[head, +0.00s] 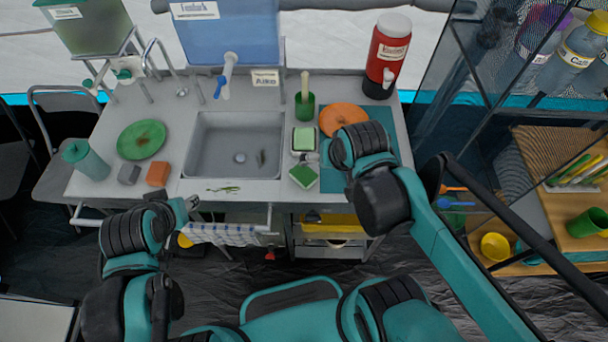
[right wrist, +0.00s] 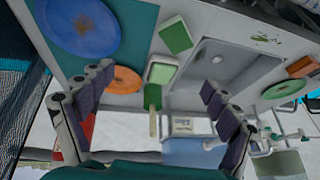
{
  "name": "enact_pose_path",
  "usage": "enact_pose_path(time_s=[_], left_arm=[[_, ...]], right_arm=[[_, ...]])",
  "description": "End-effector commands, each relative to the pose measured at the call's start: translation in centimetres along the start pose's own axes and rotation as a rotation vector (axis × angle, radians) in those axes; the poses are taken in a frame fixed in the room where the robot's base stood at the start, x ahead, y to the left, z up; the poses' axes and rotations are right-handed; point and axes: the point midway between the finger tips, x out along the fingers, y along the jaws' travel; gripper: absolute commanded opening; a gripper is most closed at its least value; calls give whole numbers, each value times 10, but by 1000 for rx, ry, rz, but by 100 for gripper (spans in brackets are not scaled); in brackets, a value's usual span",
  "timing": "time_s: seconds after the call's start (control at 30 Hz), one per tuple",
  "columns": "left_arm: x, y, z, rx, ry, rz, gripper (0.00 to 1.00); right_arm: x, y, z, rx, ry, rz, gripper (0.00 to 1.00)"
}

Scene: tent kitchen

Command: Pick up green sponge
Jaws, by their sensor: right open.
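A green block with pale sides (head: 304,174), sponge-like, lies on the counter right of the sink; it also shows in the right wrist view (right wrist: 175,36). Just behind it a paler green pad sits in a small dish (head: 303,139), also in the right wrist view (right wrist: 162,72). I cannot tell for certain which is the sponge. My right gripper (right wrist: 156,80) is open and empty above the counter, its fingers apart either side of the pale pad in its view; my arm hides it in the head view. My left gripper (head: 191,203) is by the counter's front edge; its jaws are unclear.
The sink (head: 236,150) lies left of the green block. A green cup with a brush (head: 305,106) stands behind. An orange plate (head: 343,118) and a blue plate (right wrist: 78,25) lie to the right. An orange block (head: 158,173) and a grey block (head: 129,174) are left of the sink.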

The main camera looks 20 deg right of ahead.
Motion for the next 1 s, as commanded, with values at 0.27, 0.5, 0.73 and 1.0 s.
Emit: enact_pose_path(time_s=[0.27,0.5,0.73,1.0], left_arm=[[-6,0,-4,0,0,0,40],[-8,0,-6,0,0,0,40],[-6,0,-5,0,0,0,40],[3,0,2,0,0,0,40]], right_arm=[[52,-23,-24,429,-231,113,89],[99,-34,-24,712,-351,254,89],[120,-36,-18,800,-381,308,89],[145,-35,-5,801,-380,307,89]])
